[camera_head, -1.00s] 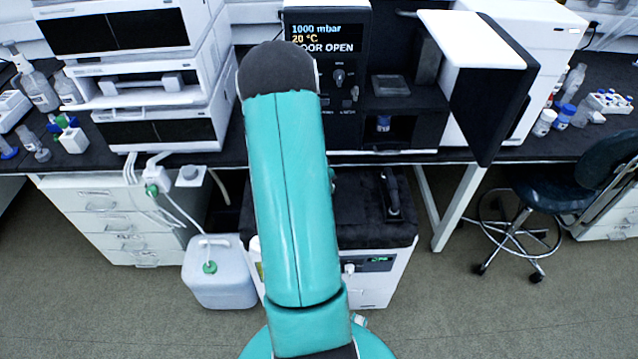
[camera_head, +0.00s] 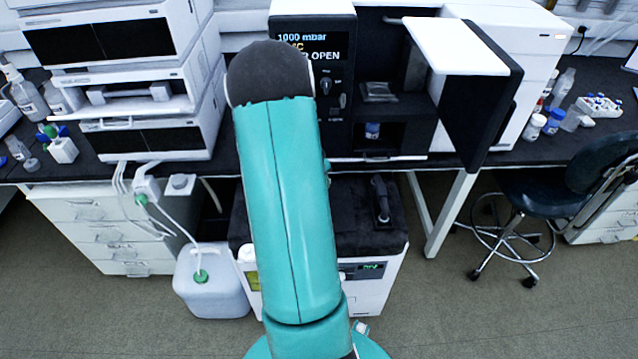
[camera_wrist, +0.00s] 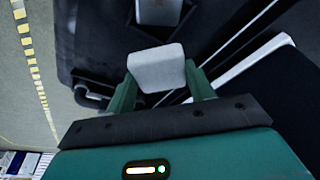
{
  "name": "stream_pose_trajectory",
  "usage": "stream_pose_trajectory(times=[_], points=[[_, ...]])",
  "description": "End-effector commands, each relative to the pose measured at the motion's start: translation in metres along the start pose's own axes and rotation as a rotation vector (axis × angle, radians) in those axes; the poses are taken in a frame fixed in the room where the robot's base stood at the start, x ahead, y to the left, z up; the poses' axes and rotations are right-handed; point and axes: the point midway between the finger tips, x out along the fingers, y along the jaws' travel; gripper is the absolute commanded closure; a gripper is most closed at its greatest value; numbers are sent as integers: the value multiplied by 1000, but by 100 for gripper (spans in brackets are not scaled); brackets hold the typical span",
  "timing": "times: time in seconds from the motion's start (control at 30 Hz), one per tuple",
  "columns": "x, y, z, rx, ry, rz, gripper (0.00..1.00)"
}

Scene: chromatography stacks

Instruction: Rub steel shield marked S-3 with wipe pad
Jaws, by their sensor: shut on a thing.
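My gripper (camera_wrist: 158,88) shows in the wrist view, its green fingers shut on a pale grey block, which looks like the wipe pad (camera_wrist: 157,66). In the head view my arm hides the gripper and the pad. A grey metal plate (camera_head: 378,92) sits on the shelf inside the open dark chamber (camera_head: 345,142). It may be the steel shield, but I can read no S-3 mark. In the wrist view, the pad is over dark surfaces; I cannot tell whether it touches anything.
The chamber's open door (camera_head: 480,95) sticks out on the right. A small bottle (camera_head: 372,130) stands below the plate. Stacked white instruments (camera_head: 150,100) stand on the left. Below are a dark-topped cabinet (camera_head: 370,285), a white jug (camera_head: 212,285) and a chair (camera_head: 560,185).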

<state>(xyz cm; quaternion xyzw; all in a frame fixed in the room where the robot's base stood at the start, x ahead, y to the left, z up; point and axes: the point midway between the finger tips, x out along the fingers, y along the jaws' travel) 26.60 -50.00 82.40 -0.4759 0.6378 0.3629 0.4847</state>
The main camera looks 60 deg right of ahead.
Motion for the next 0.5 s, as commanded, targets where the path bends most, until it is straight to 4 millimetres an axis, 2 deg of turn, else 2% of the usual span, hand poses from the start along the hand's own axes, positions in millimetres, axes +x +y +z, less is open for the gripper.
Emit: stream_pose_trajectory(times=[0.2, 0.5], points=[[-17, -3, -7, -3, 2, -2, 68], [-20, -3, -9, -4, 1, -2, 68]])
